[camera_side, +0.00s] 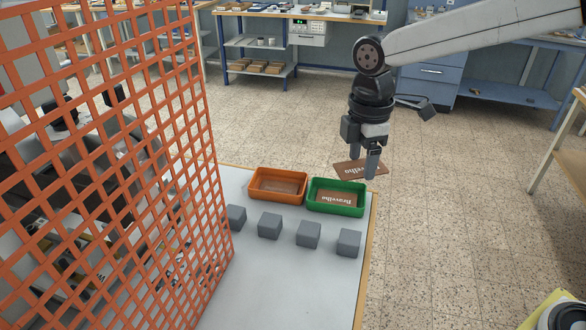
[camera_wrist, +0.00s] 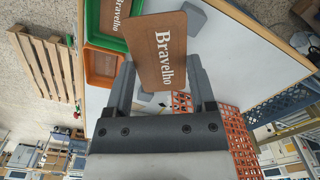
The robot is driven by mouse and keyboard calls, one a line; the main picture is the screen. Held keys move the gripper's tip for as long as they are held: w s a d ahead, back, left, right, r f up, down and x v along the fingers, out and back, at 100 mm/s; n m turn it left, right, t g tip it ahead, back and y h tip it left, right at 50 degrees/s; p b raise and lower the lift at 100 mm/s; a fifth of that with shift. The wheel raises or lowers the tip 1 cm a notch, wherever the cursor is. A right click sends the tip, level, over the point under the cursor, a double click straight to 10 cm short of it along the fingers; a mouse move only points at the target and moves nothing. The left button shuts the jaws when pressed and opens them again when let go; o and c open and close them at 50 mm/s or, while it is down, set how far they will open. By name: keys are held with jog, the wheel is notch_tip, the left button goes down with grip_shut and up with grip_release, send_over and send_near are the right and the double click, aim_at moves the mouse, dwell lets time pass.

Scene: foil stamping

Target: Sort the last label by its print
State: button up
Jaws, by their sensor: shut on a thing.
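My gripper (camera_side: 363,170) is shut on a brown label (camera_side: 347,168) printed with white "Bravelho" lettering. The label is raised above and just behind the green tray (camera_side: 335,210), near the table's far right corner. In the wrist view the held label (camera_wrist: 160,60) lies between the two fingers (camera_wrist: 160,82), its print fully readable. The green tray holds a brown label (camera_side: 336,198) with the same "Bravelho" print. The orange tray (camera_side: 276,198), left of the green one, holds a brown label (camera_side: 283,185); I cannot make out any print on it.
Several grey blocks (camera_side: 308,234) stand in a row on the pale table (camera_side: 285,285) in front of the trays. An orange mesh screen (camera_side: 150,150) rises at the left. The front of the table is clear.

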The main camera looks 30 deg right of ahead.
jog(key=w+d+f+m, duration=0.1)
jog(key=w+f+m, duration=0.2)
jog(key=w+m, duration=0.2)
jog(key=w, duration=0.2)
jog(key=shift+w+d+f+m, duration=0.3)
jog(key=shift+w+d, duration=0.05)
jog(key=shift+d, duration=0.05)
jog(key=shift+f, duration=0.2)
jog(key=shift+f, duration=3)
jog(key=o, duration=1.1)
jog(key=shift+r, duration=3.95)
